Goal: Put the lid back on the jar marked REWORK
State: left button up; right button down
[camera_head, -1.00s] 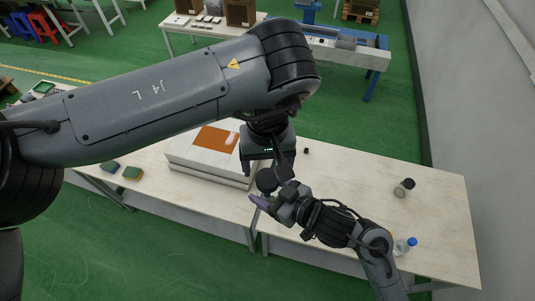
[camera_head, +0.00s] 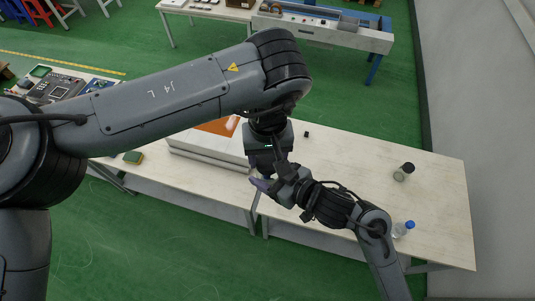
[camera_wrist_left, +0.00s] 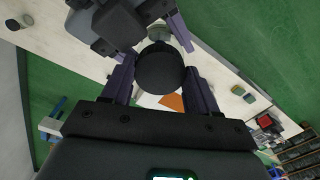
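My left gripper (camera_wrist_left: 160,80) has a round black lid (camera_wrist_left: 160,68) between its purple fingers, which appear to touch its sides. In the head view the left gripper (camera_head: 262,168) points down over the table's left part, and the lid is hidden there. My right gripper (camera_head: 266,186) is right beside it. In the left wrist view a grey-green, glassy jar (camera_wrist_left: 158,32) shows beyond the lid, partly covered, with the right gripper's fingers around it. I cannot tell whether lid and jar touch. No REWORK mark is readable.
A dark-topped jar (camera_head: 404,172) and a blue-capped bottle (camera_head: 402,229) stand on the right of the table (camera_head: 350,170). A white case with an orange panel (camera_head: 212,128) is on the left. The table's middle right is clear.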

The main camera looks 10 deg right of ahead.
pick_arm(q)
jog(key=c, duration=0.5)
jog(key=shift+o, duration=0.2)
jog(key=shift+m, duration=1.6)
jog(key=o, duration=1.2)
jog(key=shift+c, duration=0.2)
jog(key=shift+d, duration=0.1)
jog(key=shift+s+d, duration=0.1)
jog(key=shift+s, duration=0.05)
jog(key=shift+r, duration=2.3)
